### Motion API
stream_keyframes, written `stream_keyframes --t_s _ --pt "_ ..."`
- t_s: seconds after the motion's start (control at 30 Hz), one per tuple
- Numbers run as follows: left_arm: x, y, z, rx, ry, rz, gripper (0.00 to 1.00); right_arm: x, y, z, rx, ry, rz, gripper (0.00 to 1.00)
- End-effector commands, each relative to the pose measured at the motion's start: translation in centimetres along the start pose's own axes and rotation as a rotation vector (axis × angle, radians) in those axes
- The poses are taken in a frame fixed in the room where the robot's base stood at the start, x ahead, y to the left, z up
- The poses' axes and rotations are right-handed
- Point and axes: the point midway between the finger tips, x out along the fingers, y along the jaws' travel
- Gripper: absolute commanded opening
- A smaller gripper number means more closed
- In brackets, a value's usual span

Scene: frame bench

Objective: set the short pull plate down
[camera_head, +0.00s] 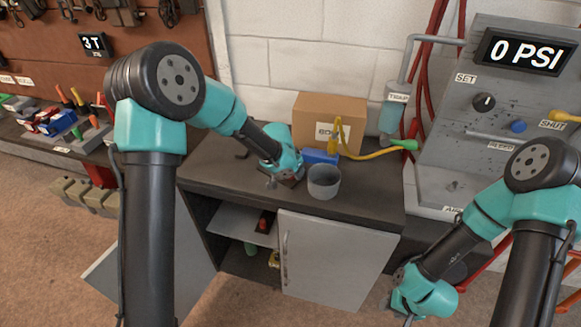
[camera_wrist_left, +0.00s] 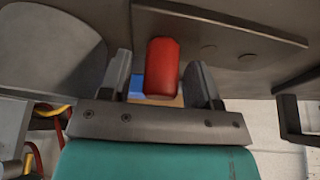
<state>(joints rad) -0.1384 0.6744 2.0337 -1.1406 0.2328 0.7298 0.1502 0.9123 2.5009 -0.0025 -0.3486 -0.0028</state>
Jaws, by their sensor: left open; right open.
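In the left wrist view a flat grey plate (camera_wrist_left: 222,32) with two round marks lies beyond the fingers; it looks like the short pull plate. A red block-like grip (camera_wrist_left: 163,66) stands between my left gripper's fingers (camera_wrist_left: 162,88), with a gap beside it. In the head view my left gripper (camera_head: 284,180) is low over the dark bench top, left of the grey cup; the plate is mostly hidden there. Whether the plate rests on the bench is unclear. My right gripper (camera_head: 400,310) hangs low at the front right, away from the bench.
A grey cup (camera_head: 323,182), a blue block (camera_head: 319,156) and a cardboard box (camera_head: 328,115) stand close to my left gripper. A yellow hose (camera_head: 375,152) runs to the right. Bare bench top (camera_head: 375,201) lies right of the cup. A cabinet door (camera_head: 335,260) is below.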

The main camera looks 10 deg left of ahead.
Motion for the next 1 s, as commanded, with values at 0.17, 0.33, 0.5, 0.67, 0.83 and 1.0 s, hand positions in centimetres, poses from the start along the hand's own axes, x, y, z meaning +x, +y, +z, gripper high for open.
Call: stream_keyframes --t_s 0.17,0.33,0.5,0.67,0.83,1.0 --pt "-0.5 0.0 -0.1 0.000 0.001 0.000 0.57 0.0 0.0 0.0 0.000 0.000 0.000 0.43" --pt "-2.1 0.0 -0.2 0.000 0.004 -0.001 0.57 0.0 0.0 0.0 0.000 0.000 0.000 0.43" --pt "-4.5 0.0 -0.2 0.000 0.004 -0.001 0.57 0.0 0.0 0.0 0.000 0.000 0.000 0.43" --pt "-7.3 0.0 -0.2 0.000 0.005 -0.001 0.57 0.0 0.0 0.0 0.000 0.000 0.000 0.43" --pt "-10.2 0.0 -0.2 0.000 0.004 0.000 0.57 0.0 0.0 0.0 0.000 0.000 0.000 0.43" --pt "-11.9 0.0 -0.1 -0.001 0.002 0.000 0.57 0.0 0.0 0.0 0.000 0.000 0.000 0.43"
